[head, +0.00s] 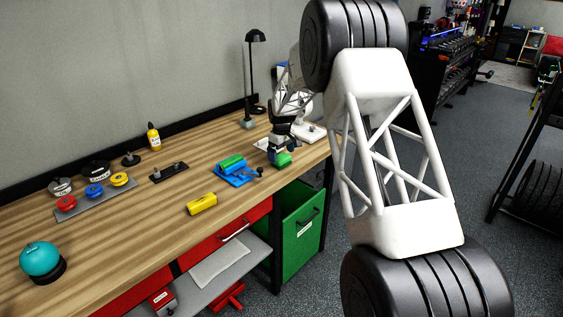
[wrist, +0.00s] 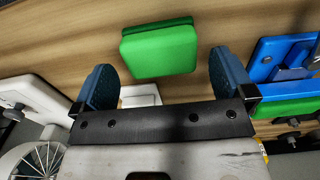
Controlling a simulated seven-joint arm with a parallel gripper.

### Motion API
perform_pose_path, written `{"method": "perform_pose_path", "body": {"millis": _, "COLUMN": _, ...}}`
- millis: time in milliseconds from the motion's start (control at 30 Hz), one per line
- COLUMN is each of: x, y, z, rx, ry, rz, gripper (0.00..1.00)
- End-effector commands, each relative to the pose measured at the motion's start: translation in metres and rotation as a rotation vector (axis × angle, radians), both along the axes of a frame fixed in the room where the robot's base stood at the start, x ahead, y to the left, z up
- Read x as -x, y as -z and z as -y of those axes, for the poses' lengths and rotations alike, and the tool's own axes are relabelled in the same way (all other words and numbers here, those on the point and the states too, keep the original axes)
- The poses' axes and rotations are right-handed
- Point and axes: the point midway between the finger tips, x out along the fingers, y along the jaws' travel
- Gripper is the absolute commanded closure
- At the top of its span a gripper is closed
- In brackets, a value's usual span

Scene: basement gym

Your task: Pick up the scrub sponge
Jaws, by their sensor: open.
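The scrub sponge, a bright green block with a darker green layer (head: 282,160), lies on the wooden workbench near its right front edge. In the wrist view the sponge (wrist: 158,50) sits ahead of my gripper (wrist: 162,66), between the lines of the two blue fingers. A gap shows on each side, and neither finger touches it there. In the head view my gripper (head: 278,149) is just above and beside the sponge, partly overlapping it. The gripper is open and empty.
A blue device with a green roll (head: 236,170) stands left of the sponge, near one finger. A yellow block (head: 202,203) lies nearer the front edge of the workbench (head: 130,225). A white item (head: 311,132) and a black lamp (head: 248,123) stand behind.

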Motion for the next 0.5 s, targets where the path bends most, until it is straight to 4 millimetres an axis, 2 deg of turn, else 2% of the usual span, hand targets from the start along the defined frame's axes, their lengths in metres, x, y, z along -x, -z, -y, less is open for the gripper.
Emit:
{"method": "perform_pose_path", "body": {"millis": 200, "x": 0.001, "y": 0.023, "z": 0.000, "rx": 0.000, "ry": 0.000, "rz": 0.000, "gripper": 0.00}}
{"method": "perform_pose_path", "body": {"millis": 500, "x": 0.000, "y": 0.028, "z": 0.000, "rx": -0.001, "ry": 0.000, "rz": 0.001, "gripper": 0.00}}
